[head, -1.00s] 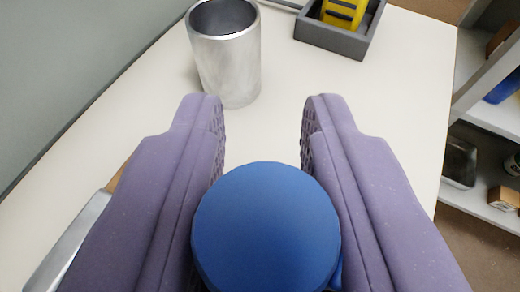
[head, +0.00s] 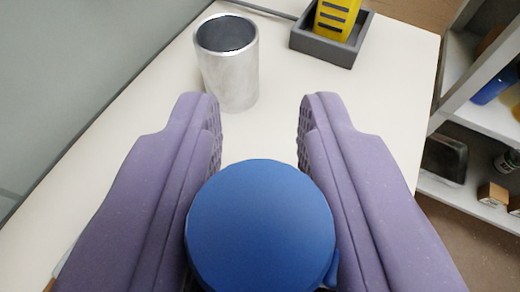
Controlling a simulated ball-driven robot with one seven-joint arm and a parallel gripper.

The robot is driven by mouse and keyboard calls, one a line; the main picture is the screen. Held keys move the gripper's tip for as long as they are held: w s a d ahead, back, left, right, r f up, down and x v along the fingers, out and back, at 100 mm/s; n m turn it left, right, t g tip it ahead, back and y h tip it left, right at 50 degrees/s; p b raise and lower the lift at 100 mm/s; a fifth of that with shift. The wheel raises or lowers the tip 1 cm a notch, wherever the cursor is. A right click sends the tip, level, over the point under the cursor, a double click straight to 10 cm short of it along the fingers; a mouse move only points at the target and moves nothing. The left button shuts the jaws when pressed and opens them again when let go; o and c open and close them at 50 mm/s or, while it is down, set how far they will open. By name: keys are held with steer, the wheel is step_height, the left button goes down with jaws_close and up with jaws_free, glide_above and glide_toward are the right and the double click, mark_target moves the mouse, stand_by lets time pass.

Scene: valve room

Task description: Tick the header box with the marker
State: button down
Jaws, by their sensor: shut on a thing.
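My gripper (head: 260,130) has two purple fingers in the lower half of the head view. It is shut on a blue round-ended thing, which looks like the marker (head: 260,225), seen end-on between the fingers. The rest of the marker is hidden below its blue end. The header box to be ticked is not visible in this view.
A white table (head: 150,125) lies under my gripper. A metal cup (head: 230,75) stands ahead to the left. A grey tray (head: 325,49) with a yellow thing (head: 338,18) stands at the back. Shelves (head: 460,190) with several items are at right, past the table edge.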

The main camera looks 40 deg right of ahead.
step_height(320, 180, up, 6)
steer(key=p, duration=0.4)
steer(key=shift+f, duration=0.2)
steer(key=w+f+n+t+y+b, duration=0.3)
steer(key=w+n+y+b, duration=0.3)
steer(key=n+y+b, duration=0.2)
steer(key=shift+w+a+f+n+t+y, duration=0.3)
steer(key=shift+n+t+y, duration=0.2)
steer(key=shift+t+y, duration=0.15)
steer(key=shift+s, duration=0.1)
